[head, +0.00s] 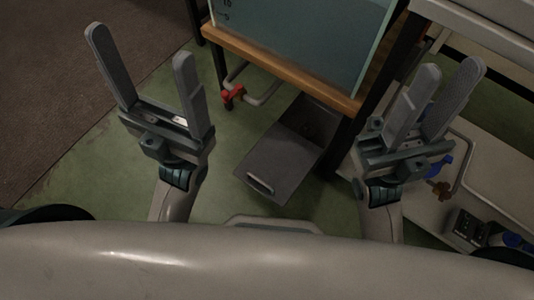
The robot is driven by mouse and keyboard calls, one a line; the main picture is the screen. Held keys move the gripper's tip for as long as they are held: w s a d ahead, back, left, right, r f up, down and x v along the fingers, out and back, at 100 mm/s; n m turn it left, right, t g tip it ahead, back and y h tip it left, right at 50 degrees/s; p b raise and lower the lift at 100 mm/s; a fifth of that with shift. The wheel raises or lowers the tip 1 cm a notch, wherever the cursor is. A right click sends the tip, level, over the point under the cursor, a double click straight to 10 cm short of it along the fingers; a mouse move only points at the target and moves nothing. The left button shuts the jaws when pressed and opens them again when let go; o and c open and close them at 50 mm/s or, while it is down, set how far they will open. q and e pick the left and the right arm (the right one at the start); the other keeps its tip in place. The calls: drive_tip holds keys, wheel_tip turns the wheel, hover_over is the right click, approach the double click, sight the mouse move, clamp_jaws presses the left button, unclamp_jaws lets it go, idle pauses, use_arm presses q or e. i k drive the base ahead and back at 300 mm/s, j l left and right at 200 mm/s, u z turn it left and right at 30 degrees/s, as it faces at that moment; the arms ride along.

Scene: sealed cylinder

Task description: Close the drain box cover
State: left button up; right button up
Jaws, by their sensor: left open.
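The grey drain box (318,112) sits low in the middle of the head view, below the wooden-edged tank stand. Its dark inside shows at the top. Its flat grey cover (278,160) is swung open towards me, with a small handle (261,184) near its front edge. My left gripper (140,46) is open and empty, well to the left of the box. My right gripper (450,70) has its fingers apart with nothing between them, to the right of the box. Neither gripper touches the cover.
A glass tank (305,35) on a wooden-edged frame stands behind the box. A red valve (232,95) on a pipe is left of the box. At right are a pale bench, a blue valve (440,165) and a dark control box (468,226). Green floor (90,180) is clear at left.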

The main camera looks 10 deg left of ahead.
sight(276, 166)
drive_tip(key=k+l+z, duration=0.1)
drive_tip(key=k+l, duration=0.45)
drive_tip(key=l, duration=0.2)
drive_tip(key=k+l+z, duration=0.15)
drive_tip(key=k+l, duration=0.1)
drive_tip(key=l, duration=0.1)
